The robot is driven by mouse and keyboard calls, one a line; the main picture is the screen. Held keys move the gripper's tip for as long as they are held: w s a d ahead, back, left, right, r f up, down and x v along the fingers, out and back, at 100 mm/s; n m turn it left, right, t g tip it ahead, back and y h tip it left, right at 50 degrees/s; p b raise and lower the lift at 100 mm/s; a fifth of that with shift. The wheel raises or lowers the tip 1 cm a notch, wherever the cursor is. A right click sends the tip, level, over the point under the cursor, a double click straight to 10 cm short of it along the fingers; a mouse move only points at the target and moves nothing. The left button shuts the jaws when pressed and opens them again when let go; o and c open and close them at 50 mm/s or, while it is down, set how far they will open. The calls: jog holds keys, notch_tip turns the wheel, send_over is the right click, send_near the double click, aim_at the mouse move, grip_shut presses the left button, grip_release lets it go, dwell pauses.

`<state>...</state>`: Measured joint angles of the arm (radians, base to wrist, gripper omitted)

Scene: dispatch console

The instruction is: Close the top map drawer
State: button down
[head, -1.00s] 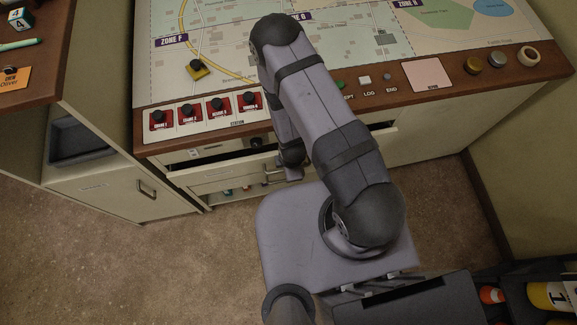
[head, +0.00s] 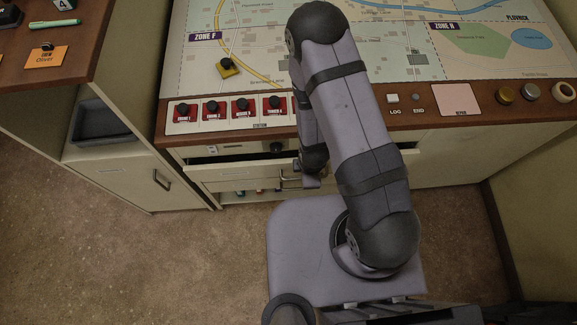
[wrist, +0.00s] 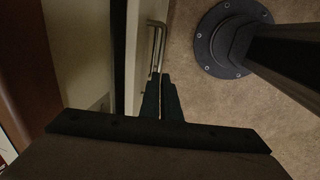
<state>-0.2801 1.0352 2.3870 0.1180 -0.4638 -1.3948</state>
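The top map drawer (head: 232,173) is a cream drawer front under the console. It stands partly out, with a dark gap showing above and behind its top edge. Its metal handle (head: 290,181) is partly hidden by my arm; in the wrist view the handle (wrist: 158,42) is a bar on the pale front. My gripper (head: 311,182) is in front of the drawer, at the handle's right. In the wrist view its dark fingers (wrist: 162,80) lie almost together, tips close to the handle's near end. Nothing shows between them; whether they touch the handle is unclear.
The console top (head: 400,118) has station knobs, buttons and a map above the drawer. A cabinet (head: 140,178) with its own handle stands at left. Below the drawer is an open space with small coloured items. Carpet (head: 190,260) at front left is clear.

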jog(key=n+t+b, duration=1.6)
jog(key=n+b, duration=0.2)
jog(key=b, duration=2.3)
send_near(196, 170)
jog(key=w+b, duration=0.2)
jog(key=w, duration=0.3)
jog(key=shift+w+f, duration=0.1)
jog(key=shift+w, duration=0.6)
